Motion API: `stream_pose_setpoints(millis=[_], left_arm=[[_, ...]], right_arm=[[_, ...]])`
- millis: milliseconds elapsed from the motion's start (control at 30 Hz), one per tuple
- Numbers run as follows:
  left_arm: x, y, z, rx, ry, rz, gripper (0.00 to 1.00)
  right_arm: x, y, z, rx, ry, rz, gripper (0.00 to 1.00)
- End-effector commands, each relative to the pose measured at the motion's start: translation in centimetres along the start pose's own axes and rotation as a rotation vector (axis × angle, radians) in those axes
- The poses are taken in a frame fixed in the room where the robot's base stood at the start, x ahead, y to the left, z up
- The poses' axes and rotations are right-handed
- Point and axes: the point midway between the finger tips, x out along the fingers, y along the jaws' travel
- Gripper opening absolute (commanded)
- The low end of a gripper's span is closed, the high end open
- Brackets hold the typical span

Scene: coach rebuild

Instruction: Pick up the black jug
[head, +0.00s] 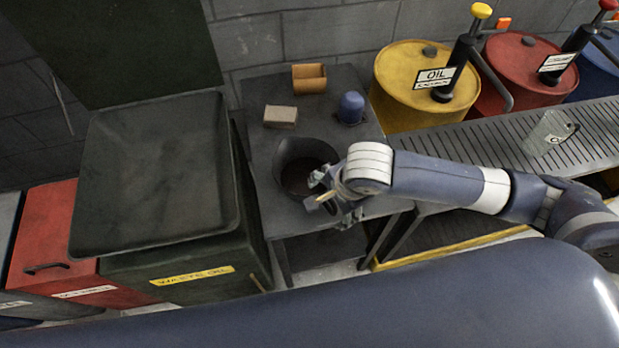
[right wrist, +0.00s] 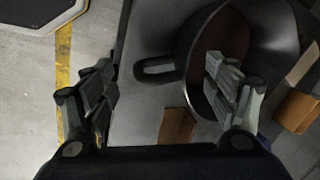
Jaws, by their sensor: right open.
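The black jug (head: 300,167) stands on the dark table (head: 262,195), its open mouth facing up and its inside reddish brown. In the right wrist view the jug (right wrist: 195,35) fills the upper right, with its handle (right wrist: 158,72) sticking out to the left. My right gripper (head: 334,199) is open at the jug's near right side. In the right wrist view the handle shows between the parted fingers of this gripper (right wrist: 160,80), and the right finger overlaps the jug's mouth. I cannot tell whether they touch. My left gripper is not in view.
A tan block (head: 280,116), an orange-brown box (head: 309,80) and a blue container (head: 352,107) stand behind the jug. A black tray (head: 150,170) is to the left. Yellow (head: 400,75) and red (head: 530,65) drums and a clear jug (head: 548,133) are to the right.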

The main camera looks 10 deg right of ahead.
Motion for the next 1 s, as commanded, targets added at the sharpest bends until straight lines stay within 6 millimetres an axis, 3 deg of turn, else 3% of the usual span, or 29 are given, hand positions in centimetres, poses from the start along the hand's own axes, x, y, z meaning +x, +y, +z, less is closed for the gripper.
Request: stream_pose_setpoints(millis=[200,467,767,1000], left_arm=[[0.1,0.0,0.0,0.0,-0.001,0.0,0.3],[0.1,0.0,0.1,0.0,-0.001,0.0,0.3],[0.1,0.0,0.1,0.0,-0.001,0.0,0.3],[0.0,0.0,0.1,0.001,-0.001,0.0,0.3]], right_arm=[[2.8,0.0,-0.3,0.001,0.001,0.0,0.79],[3.0,0.0,-0.2,0.0,0.0,-0.002,0.79],[3.0,-0.1,-0.2,0.0,0.0,-0.002,0.13],[3.0,-0.1,-0.2,0.0,0.0,-0.004,0.13]])
